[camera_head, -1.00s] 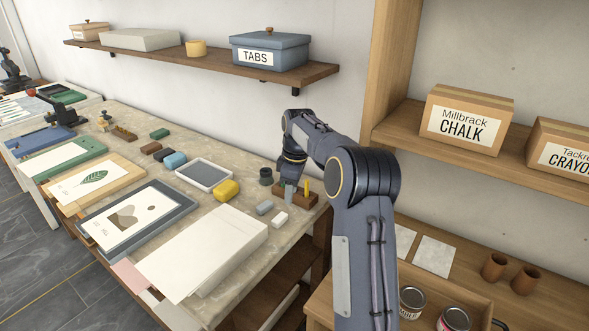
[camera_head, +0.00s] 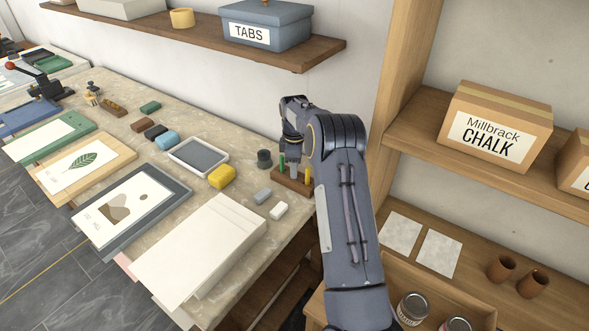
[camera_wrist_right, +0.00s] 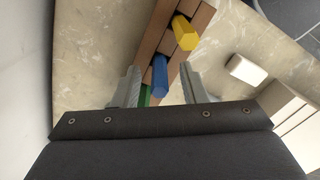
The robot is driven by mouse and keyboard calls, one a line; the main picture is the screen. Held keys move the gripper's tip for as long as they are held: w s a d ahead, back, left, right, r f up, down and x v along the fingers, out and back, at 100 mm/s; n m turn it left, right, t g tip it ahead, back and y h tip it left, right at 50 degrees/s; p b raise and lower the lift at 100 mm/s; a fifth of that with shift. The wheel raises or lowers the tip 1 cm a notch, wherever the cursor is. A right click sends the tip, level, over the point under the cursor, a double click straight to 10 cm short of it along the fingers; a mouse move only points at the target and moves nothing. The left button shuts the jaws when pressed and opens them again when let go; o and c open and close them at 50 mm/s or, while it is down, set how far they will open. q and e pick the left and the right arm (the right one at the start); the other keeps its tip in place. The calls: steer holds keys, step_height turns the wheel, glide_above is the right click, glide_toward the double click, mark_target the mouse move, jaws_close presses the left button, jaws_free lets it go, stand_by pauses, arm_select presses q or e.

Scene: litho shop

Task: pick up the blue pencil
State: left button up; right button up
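The blue pencil (camera_wrist_right: 160,75) stands in a brown wooden block (camera_wrist_right: 155,38), between a yellow pencil (camera_wrist_right: 186,35) and a green pencil (camera_wrist_right: 146,97) in the right wrist view. My right gripper (camera_wrist_right: 160,88) is open, with one finger on each side of the blue pencil and visible gaps to it. In the head view my right gripper (camera_head: 294,170) points down at the wooden block (camera_head: 292,181). There the green pencil (camera_head: 282,164) and the yellow pencil (camera_head: 307,176) show, but the gripper hides the blue one. My left gripper is not in view.
A grey eraser (camera_head: 263,196), a white eraser (camera_head: 279,211) and a yellow sponge (camera_head: 221,177) lie nearby. A paper stack (camera_head: 195,255) covers the bench's front. A shelf (camera_head: 300,55) overhangs behind; a wooden post (camera_head: 402,60) stands right.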

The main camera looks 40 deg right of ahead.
steer(key=shift+f, duration=0.8)
steer(key=shift+c, duration=0.5)
jaws_close()
steer(key=shift+r, duration=0.15)
